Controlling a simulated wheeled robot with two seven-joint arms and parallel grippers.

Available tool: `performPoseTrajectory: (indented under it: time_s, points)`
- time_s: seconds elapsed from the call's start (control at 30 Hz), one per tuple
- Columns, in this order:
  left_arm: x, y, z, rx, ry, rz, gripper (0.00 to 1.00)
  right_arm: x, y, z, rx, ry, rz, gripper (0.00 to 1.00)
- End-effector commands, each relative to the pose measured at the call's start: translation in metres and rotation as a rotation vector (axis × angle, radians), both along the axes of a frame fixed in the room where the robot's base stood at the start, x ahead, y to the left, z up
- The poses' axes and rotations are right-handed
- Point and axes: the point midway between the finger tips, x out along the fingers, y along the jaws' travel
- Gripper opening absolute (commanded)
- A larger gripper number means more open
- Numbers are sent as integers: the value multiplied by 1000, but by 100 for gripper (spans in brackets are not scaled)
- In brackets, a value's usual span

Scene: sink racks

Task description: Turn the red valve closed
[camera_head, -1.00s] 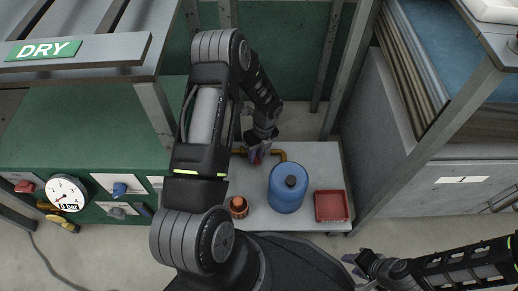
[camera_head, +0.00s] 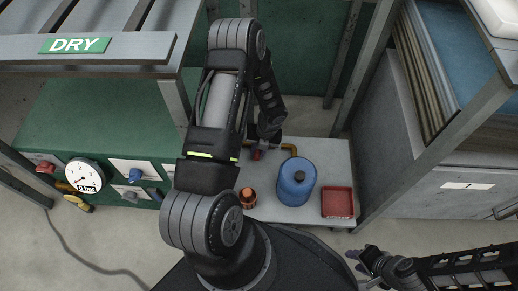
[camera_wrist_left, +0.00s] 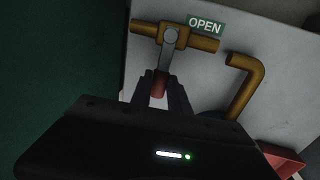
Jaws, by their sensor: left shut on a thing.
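The red valve shows in the left wrist view as a grey lever (camera_wrist_left: 168,55) with a red grip end (camera_wrist_left: 160,85), on a yellow pipe (camera_wrist_left: 200,42). The lever points down, roughly across the pipe, beside a green OPEN label (camera_wrist_left: 205,25). My left gripper (camera_wrist_left: 161,92) is shut on the red grip end, one dark finger on each side. In the head view my left gripper (camera_head: 264,140) is at the pipe, and a bit of red (camera_head: 257,154) shows below it. My right gripper (camera_head: 361,264) is away at lower right; its finger opening is unclear.
A blue tank (camera_head: 297,184), a red tray (camera_head: 337,202) and an orange pot (camera_head: 248,197) stand on the grey surface right beside my left arm. A gauge (camera_head: 86,175) and several knobs are on the green panel at left. A grey cabinet (camera_head: 440,195) stands at right.

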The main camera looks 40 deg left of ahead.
Motion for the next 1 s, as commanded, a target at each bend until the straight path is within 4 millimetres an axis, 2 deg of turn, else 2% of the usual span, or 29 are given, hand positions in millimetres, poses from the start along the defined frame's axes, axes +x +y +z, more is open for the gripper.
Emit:
performPoseTrajectory:
  time_s: [0.27, 0.3, 0.53, 0.83, 1.0]
  points:
    - [0, 2, 0, 3, 1, -3, 0, 0, 0, 0, 0, 0, 0, 36]
    - [0, 2, 0, 3, 1, -3, 25, 0, 0, 0, 0, 0, 0, 36]
    - [0, 1, 0, 2, 1, -1, 43, 0, 0, 0, 0, 0, 0, 36]
    - [0, 0, 3, 1, 0, 0, 43, 0, 0, 1, 0, 0, 0, 36]
    - [2, -2, 20, 1, -1, 0, 43, -2, 2, 9, 2, 3, 3, 36]
